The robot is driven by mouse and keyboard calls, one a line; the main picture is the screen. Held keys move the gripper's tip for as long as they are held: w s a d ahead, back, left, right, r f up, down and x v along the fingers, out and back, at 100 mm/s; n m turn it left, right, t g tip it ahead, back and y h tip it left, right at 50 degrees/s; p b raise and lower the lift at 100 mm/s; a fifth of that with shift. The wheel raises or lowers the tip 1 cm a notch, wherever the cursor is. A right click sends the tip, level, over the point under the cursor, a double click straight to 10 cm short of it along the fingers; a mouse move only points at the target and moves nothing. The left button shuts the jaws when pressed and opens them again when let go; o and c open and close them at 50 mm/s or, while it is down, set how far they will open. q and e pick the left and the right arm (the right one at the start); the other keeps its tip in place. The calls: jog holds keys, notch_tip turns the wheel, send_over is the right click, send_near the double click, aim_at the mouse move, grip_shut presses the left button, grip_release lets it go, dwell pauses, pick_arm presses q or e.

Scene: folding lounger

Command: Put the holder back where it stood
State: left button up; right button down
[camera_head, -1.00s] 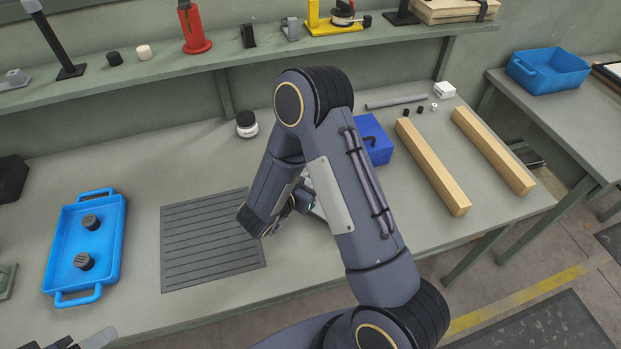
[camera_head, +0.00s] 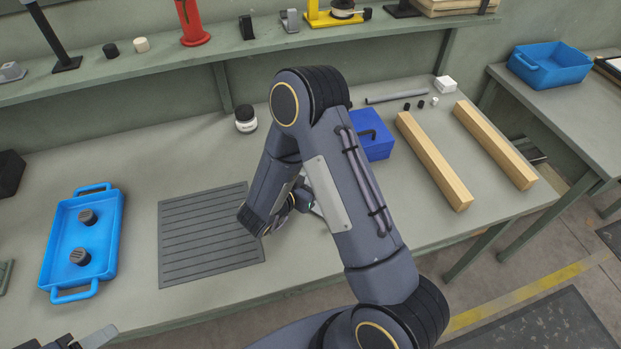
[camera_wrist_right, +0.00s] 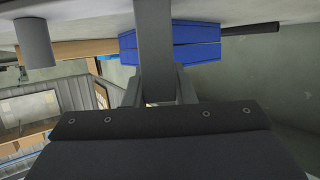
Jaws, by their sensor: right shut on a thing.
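My right gripper (camera_wrist_right: 158,95) is shut on a grey upright bar (camera_wrist_right: 154,45), which I take to be part of the holder. The bar runs up out of the top of the wrist view, so the holder's full shape and whether it touches the bench are hidden. In the head view, my right forearm covers most of the gripper (camera_head: 312,207) and what it holds, just right of the ribbed grey mat (camera_head: 208,240). A grey cylinder (camera_wrist_right: 37,42) shows at the upper left of the wrist view. Part of my left gripper (camera_head: 88,339) shows at the bottom left; its jaw gap is unclear.
A blue box (camera_head: 375,138) stands behind my right forearm, with two wooden beams (camera_head: 434,162) (camera_head: 494,145) to its right. A blue tray (camera_head: 106,237) with two dark knobs lies left of the mat. A jar (camera_head: 246,120) stands behind the mat. The mat is bare where visible.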

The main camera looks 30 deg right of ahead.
dwell(0.3)
jog(key=c, duration=1.1)
grip_release()
jog(key=shift+a, duration=0.1)
jog(key=shift+b+v, duration=0.35)
jog(key=shift+v, duration=2.55)
jog(key=shift+f, duration=0.1)
